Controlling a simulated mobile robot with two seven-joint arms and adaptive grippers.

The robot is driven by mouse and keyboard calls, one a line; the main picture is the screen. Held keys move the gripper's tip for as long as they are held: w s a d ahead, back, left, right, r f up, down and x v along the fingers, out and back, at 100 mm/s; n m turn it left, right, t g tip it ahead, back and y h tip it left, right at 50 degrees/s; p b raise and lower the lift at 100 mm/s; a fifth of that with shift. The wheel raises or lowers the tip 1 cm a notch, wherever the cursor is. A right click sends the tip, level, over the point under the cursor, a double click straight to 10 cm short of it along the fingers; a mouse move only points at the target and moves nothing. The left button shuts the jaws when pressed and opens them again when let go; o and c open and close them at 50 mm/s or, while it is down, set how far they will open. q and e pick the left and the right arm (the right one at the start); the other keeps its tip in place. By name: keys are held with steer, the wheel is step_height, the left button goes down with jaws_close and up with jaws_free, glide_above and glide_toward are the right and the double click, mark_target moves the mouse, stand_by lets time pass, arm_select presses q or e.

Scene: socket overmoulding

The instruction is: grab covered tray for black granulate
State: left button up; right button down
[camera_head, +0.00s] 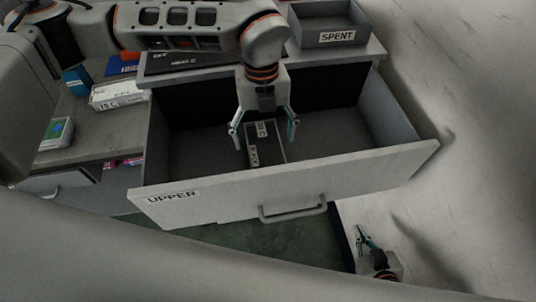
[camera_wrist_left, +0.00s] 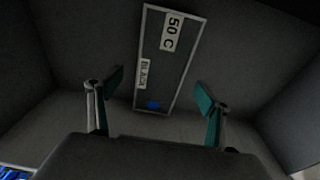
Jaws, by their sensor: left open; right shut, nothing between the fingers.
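A narrow dark covered tray (camera_head: 268,151) with a light rim lies in the open drawer marked UPPER (camera_head: 235,192). In the left wrist view the tray (camera_wrist_left: 177,72) carries the labels "50 C" and "BLACK" and shows a small blue patch at its near end. My left gripper (camera_head: 263,137) points down into the drawer over the tray. Its fingers are open, and in the left wrist view (camera_wrist_left: 157,105) they stand to either side of the tray's near end, apart from it. My right gripper (camera_head: 363,240) is shut and empty, low outside the drawer front at the right.
The drawer's walls and front surround my left gripper; the drawer floor beside the tray looks bare. A grey bin marked SPENT (camera_head: 337,37) stands on the top behind. A white box marked "70 C" (camera_head: 119,95) lies on the left counter.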

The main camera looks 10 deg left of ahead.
mark_target(266, 151)
arm_select(q)
steer(key=f, duration=0.3)
steer(key=s+f, duration=0.1)
steer(key=f, duration=0.1)
steer(key=shift+d+f+p, duration=0.3)
steer(key=shift+d+p, duration=0.05)
steer(key=shift+p, duration=0.05)
steer(key=c, duration=1.8)
steer(key=shift+r, duration=0.1)
